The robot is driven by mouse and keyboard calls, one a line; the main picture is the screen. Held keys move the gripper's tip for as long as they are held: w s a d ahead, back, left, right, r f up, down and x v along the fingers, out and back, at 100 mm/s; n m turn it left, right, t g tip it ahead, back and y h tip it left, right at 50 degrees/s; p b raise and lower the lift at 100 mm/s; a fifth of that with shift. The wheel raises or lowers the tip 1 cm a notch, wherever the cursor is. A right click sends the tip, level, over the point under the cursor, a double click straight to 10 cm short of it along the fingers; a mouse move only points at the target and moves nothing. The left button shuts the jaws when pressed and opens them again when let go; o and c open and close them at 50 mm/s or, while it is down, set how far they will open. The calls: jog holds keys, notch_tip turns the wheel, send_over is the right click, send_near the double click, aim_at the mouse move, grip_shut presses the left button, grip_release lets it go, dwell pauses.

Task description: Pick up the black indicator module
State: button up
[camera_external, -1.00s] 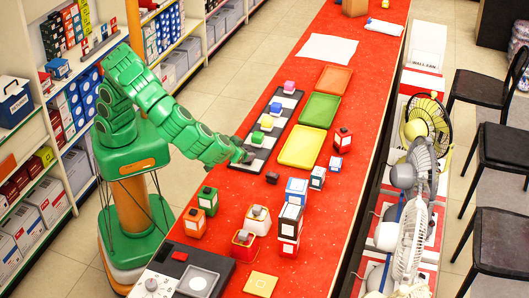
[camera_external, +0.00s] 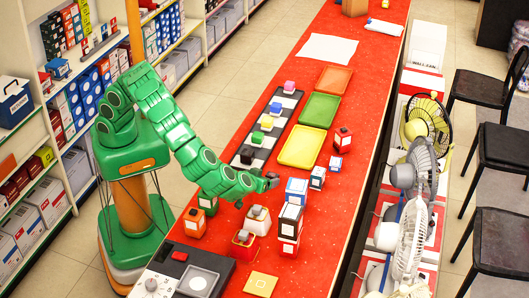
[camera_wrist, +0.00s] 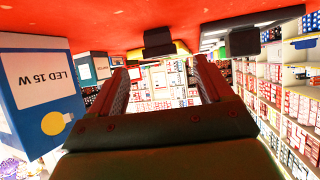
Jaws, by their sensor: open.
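My gripper (camera_external: 269,183) is open and low over the red counter, left of the blue-and-white boxes. Its two spread fingers show in the wrist view (camera_wrist: 162,76), with nothing between them. A small dark module (camera_wrist: 158,42) lies on the counter in line with the gap, beyond the fingertips; my gripper mostly hides it in the external view. Another dark module (camera_external: 247,154) sits on the checkered tray (camera_external: 258,163); a dark block at the right of the wrist view (camera_wrist: 242,42) is probably it. I cannot read markings on either.
A box marked LED 15 W (camera_wrist: 38,90) stands close at the left in the wrist view. A yellow tray (camera_external: 300,148) lies beyond my gripper.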

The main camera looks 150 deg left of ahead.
aim_at(271, 174)
jog(key=shift+x, duration=2.75)
jog(key=shift+s, duration=0.1)
jog(key=c, duration=1.1)
